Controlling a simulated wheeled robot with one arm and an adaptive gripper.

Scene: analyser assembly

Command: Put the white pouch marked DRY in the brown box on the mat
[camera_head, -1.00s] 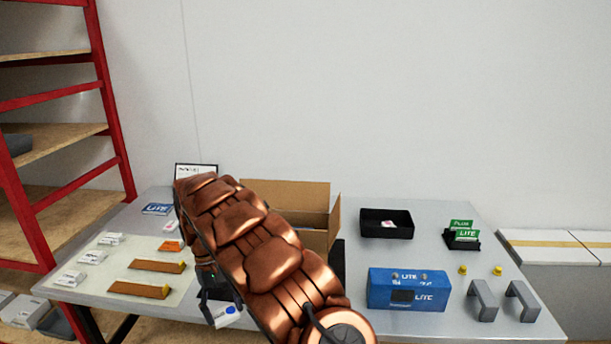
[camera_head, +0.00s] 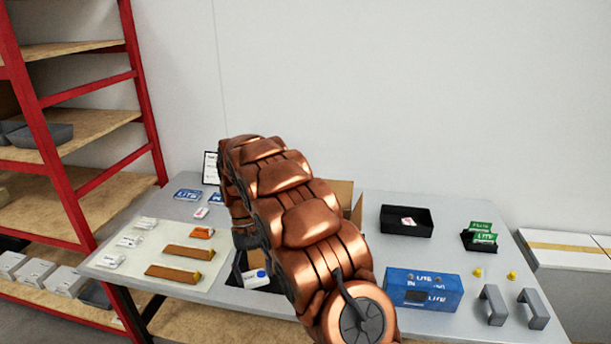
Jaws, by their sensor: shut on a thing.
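My gripper (camera_head: 249,262) is at the lower middle, left of my copper arm, partly hidden by it. It is shut on a white pouch (camera_head: 255,278) with a blue spot; its lettering is too small to read. The brown box (camera_head: 345,192) stands behind my arm, mostly hidden; an open flap shows to the right. The pouch appears in front of the box, over the dark mat (camera_head: 268,289) that shows below it. I cannot tell its height above the mat.
A pale sheet (camera_head: 135,253) at left bears small white packs, an orange piece (camera_head: 201,233) and two brown bars (camera_head: 188,253). A black tray (camera_head: 406,222), a blue box (camera_head: 422,290), green cards (camera_head: 481,232) and grey brackets (camera_head: 493,305) occupy the right.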

